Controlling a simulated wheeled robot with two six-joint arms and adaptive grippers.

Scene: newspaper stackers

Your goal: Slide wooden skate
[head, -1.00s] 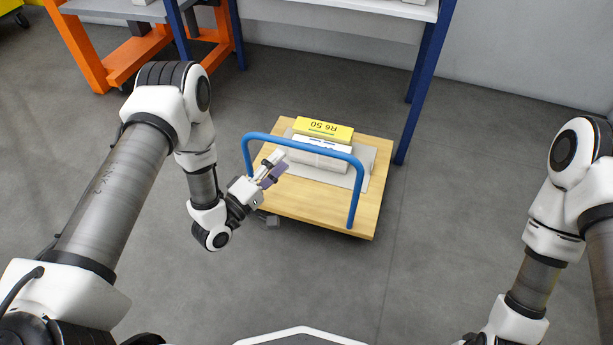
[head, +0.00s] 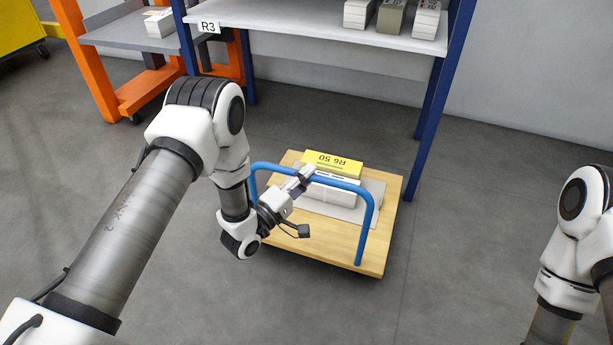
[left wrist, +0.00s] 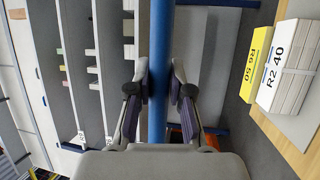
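The wooden skate (head: 325,235) is a low light-wood platform on the floor with a blue tube handle (head: 362,240) arched over its near side. The handle's bar (left wrist: 161,60) also shows in the left wrist view, running between my left fingers. My left gripper (head: 303,182) is at the top bar, left of its middle. In the left wrist view my gripper (left wrist: 160,80) has a finger close against each side of the bar and looks shut on it. My right gripper is out of view; only part of that arm shows at the right.
A grey sheet on the skate carries a yellow bundle (head: 332,164) and a white bundle (head: 330,192), also seen in the left wrist view (left wrist: 290,65). A blue-legged table (head: 300,40) and an orange rack (head: 90,75) stand behind. Floor right of the skate is clear.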

